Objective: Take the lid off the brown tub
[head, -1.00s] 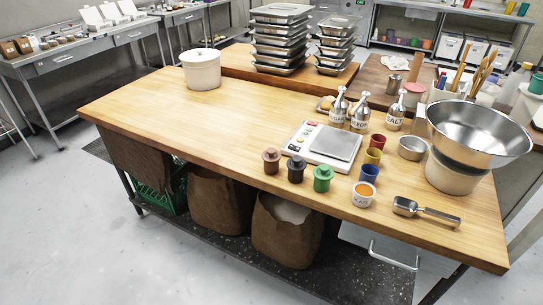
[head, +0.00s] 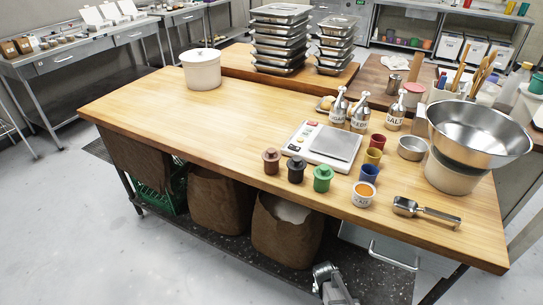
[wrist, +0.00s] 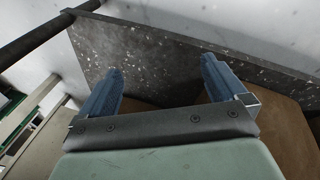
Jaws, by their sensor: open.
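A small brown tub (head: 271,166) with a knobbed brown lid (head: 271,154) stands upright near the front edge of the wooden table, left of the scale. The lid sits on it. A very dark tub (head: 296,175) and a green tub (head: 323,184), both lidded, stand to its right. My gripper (wrist: 161,80) shows in the wrist view with its two blue fingers wide apart and nothing between them. It is low, by the table's speckled lower shelf (wrist: 150,48), away from the tubs. The tubs are not in the wrist view.
A scale (head: 325,146) stands behind the tubs; red, yellow and blue cups, shakers and a metal scoop (head: 425,211) lie to the right. A white lidded pot (head: 202,72) is at the far left. The left half of the tabletop (head: 170,115) is clear. Sacks stand below.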

